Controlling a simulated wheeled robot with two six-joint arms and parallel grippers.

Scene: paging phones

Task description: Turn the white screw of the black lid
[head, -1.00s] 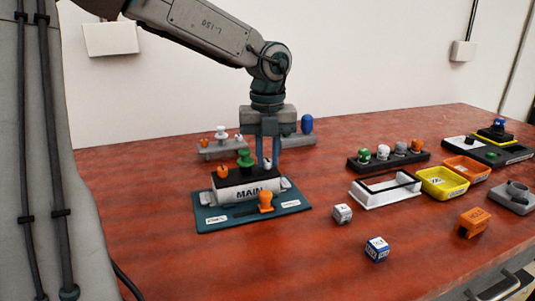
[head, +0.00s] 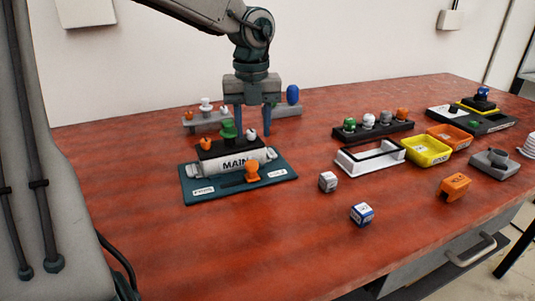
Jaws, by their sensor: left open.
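The black lid (head: 215,150) sits on top of the white box marked MAIN (head: 213,169), which stands on a dark teal base plate (head: 196,197). The lid carries an orange screw (head: 205,144), a taller green screw (head: 228,131) and the white screw (head: 251,136) at its right end. My left gripper (head: 253,132) points down over the right end of the lid. It is open, with one finger to each side of the white screw in the picture. Whether the fingers touch the screw is too small to tell. My right gripper is not in view.
Behind the box is a grey rack (head: 203,125) with small pieces and a blue knob (head: 293,94). To the right are two dice-like cubes, a white frame (head: 350,165) and a yellow tray (head: 428,158). The front left table is clear.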

